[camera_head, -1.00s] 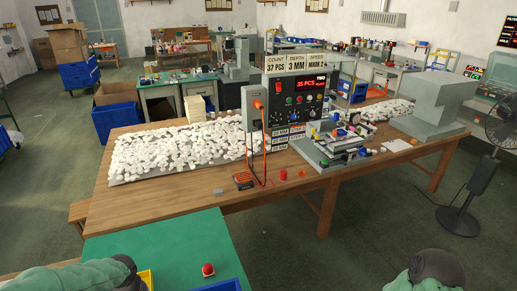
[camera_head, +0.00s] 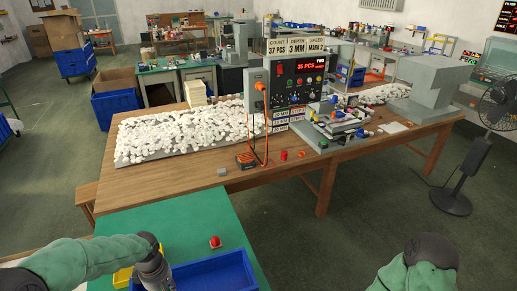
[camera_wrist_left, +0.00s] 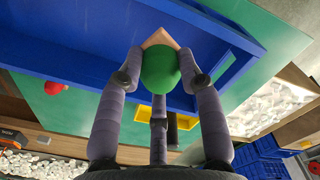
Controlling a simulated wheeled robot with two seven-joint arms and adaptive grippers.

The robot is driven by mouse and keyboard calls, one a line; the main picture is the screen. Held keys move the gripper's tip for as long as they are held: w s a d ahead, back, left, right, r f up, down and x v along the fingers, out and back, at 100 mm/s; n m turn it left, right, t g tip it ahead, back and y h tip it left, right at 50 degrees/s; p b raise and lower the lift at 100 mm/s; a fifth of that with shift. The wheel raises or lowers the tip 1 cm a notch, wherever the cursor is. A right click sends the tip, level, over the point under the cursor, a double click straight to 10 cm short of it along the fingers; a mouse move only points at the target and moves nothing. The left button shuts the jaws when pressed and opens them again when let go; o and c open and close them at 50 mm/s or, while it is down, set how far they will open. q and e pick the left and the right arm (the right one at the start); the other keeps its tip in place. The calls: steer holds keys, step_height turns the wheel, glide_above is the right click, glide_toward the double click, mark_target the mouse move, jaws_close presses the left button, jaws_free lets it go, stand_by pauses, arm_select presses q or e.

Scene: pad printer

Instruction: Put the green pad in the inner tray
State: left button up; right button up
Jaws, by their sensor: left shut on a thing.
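My left gripper (camera_wrist_left: 160,82) is shut on the green pad (camera_wrist_left: 160,68), a rounded green piece with a tan base (camera_wrist_left: 160,39). In the left wrist view the pad appears against the blue tray (camera_wrist_left: 75,45); I cannot tell its exact height above it. In the head view my left gripper (camera_head: 156,272) is beside the blue tray (camera_head: 215,272), between it and the yellow tray (camera_head: 122,276), and the pad is hidden. The yellow tray also shows in the wrist view (camera_wrist_left: 181,121). My right arm shows at the lower right, its gripper out of view.
A red domed piece (camera_head: 215,241) stands on the green mat (camera_head: 190,218) behind the blue tray. The wooden table (camera_head: 165,192) beyond carries white pieces (camera_head: 180,134) and the pad printer (camera_head: 290,97). A fan (camera_head: 490,110) stands at the right.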

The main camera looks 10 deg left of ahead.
arm_select(q)
steer(key=w+d+f+m, duration=0.1)
steer(key=w+d+m, duration=0.3)
steer(key=d+m, duration=0.3)
steer(key=w+d+m, duration=0.4)
steer(key=d+m, duration=0.4)
steer(key=shift+f, duration=0.4)
